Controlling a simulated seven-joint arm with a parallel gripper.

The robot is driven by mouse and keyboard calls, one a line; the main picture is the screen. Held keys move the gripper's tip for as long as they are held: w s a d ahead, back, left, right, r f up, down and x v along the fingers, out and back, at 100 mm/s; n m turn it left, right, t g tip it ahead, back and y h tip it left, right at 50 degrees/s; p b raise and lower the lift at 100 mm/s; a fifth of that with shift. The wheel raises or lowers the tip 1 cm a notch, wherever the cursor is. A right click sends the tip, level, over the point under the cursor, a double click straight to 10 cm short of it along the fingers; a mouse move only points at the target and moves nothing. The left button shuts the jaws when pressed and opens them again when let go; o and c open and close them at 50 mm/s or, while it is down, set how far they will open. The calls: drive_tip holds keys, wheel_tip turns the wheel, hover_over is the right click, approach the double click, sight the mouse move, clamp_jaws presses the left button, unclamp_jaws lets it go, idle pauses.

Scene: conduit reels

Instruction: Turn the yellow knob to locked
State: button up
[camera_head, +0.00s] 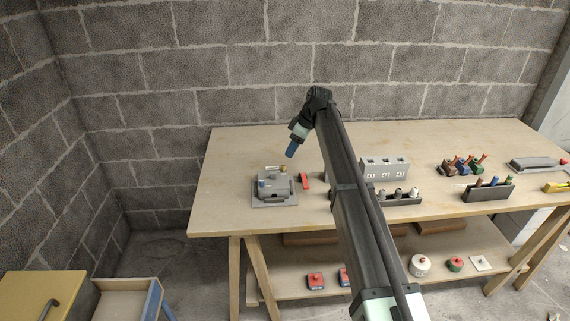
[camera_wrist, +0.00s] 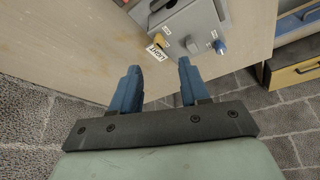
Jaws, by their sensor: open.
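A grey box-shaped device (camera_head: 272,188) stands on the left part of the workbench. The yellow knob (camera_wrist: 161,40) is on its face in the wrist view, beside a small white label (camera_wrist: 156,53) with dark lettering that I cannot read surely. A grey knob (camera_wrist: 192,46) and a blue knob (camera_wrist: 220,46) sit to its right. My gripper (camera_wrist: 159,66) is open and empty, its two blue fingers apart, and the yellow knob appears beyond the gap between them without contact. In the head view my gripper (camera_head: 292,150) hangs above and behind the device. I cannot tell the yellow knob's setting.
A red object (camera_head: 304,181) lies just right of the device. A grey box with openings (camera_head: 386,168) and racks with coloured pieces (camera_head: 488,191) stand farther right on the workbench (camera_head: 225,205). The bench is bare left of the device. A yellow drawer unit (camera_head: 30,300) stands at lower left.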

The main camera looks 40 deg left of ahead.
sight(284, 165)
drive_tip(key=x, duration=0.8)
drive_tip(key=shift+f, duration=0.25)
drive_tip(key=shift+c, duration=0.2)
clamp_jaws()
